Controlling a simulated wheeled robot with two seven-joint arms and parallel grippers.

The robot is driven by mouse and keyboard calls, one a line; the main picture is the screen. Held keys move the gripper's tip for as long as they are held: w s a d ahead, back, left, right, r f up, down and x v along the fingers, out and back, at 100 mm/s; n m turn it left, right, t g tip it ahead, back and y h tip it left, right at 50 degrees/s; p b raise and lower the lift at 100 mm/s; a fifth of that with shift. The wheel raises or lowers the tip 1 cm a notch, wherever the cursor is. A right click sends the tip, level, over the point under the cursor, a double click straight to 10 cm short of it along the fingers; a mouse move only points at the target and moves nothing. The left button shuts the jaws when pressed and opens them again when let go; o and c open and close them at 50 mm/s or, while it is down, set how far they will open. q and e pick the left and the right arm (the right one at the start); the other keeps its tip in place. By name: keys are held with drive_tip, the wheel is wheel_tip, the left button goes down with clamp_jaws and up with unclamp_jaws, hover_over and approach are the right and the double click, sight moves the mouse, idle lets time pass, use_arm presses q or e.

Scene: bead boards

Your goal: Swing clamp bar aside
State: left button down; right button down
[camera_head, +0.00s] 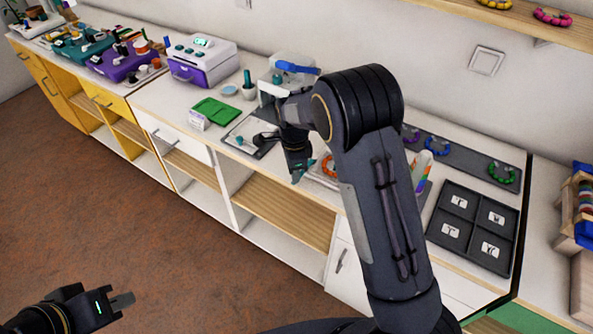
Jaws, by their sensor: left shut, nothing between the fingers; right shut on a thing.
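My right arm reaches over the white counter. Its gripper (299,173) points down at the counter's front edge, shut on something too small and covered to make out. A light-coloured board (252,146) lies just left of this gripper. A dark piece (265,137) and a small teal part (240,140) show at the board. I cannot tell whether either is the clamp bar, and no clamp bar shows clearly. My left gripper (125,300) is shut and empty, low at the left over the floor, far from the counter.
A dark four-compartment tray (473,228) stands at the right, and a red bead ring (328,165) lies right of my gripper. A green tray (216,111), a mortar (248,90) and a white device with a blue handle (297,68) stand behind. My arm hides part of the counter.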

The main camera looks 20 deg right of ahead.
drive_tip(key=shift+w, duration=0.1)
drive_tip(key=c, duration=1.3)
unclamp_jaws()
wheel_tip(320, 180, up, 8)
drive_tip(key=shift+f+b, duration=0.1)
drive_tip(key=shift+b, duration=0.25)
